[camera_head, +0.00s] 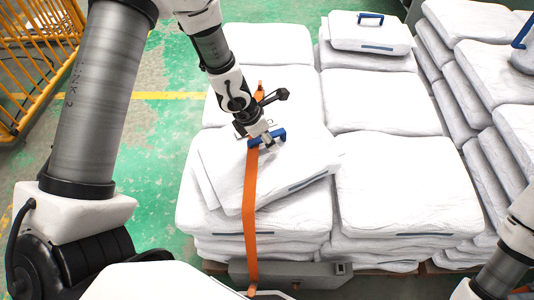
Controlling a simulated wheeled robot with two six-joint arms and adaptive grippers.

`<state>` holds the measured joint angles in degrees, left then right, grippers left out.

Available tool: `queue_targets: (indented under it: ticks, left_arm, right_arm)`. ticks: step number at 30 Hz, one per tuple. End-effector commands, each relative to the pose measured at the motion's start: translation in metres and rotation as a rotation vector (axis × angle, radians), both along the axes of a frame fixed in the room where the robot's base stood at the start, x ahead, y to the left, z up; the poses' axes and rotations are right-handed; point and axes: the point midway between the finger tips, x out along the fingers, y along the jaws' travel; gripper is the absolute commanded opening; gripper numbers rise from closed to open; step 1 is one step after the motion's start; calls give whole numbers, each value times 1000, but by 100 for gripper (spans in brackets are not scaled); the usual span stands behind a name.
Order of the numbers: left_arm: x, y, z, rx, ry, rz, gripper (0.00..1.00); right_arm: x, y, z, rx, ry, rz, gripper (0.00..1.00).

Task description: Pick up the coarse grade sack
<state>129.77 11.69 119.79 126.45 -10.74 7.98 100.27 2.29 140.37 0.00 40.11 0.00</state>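A white sack (270,180) with a blue handle (282,134) lies askew on top of the front left stack. An orange strap (250,215) runs over it and down the front. My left gripper (266,140) is at this handle, fingers pointing down onto it. The fingers are small and overlap the handle, so I cannot tell whether they are shut on it. Another white sack (370,38) with a blue handle lies on the back stack. No grade name is readable on either sack. My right arm enters at the lower right; its gripper is out of view.
Stacks of white sacks without handles stand close around, such as the front right one (400,180). A blue handle (523,33) shows at the right edge. A grey block (292,274) sits at the front. A yellow fence (35,50) borders the open green floor at left.

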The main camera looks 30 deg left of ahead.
Motion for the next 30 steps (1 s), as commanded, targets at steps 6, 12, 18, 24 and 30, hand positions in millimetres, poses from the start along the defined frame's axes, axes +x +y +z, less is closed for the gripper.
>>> queue_targets:
  ticks: [6, 12, 18, 24, 30]
  left_arm:
    - [0, 0, -2, 0, 0, -1, 52]
    - [0, 0, -2, 0, 0, 0, 52]
    - [0, 0, -2, 0, 0, 0, 20]
    - [0, 0, -2, 0, 0, 0, 0]
    - [1, 0, 0, -1, -5, 0, 0]
  right_arm:
    - [0, 0, -4, 0, 0, 0, 40]
    - [0, 0, -4, 0, 0, 0, 40]
    - [0, 0, -4, 0, 0, 0, 40]
    - [0, 0, -4, 0, 0, 0, 40]
    - [0, 0, -4, 0, 0, 0, 40]
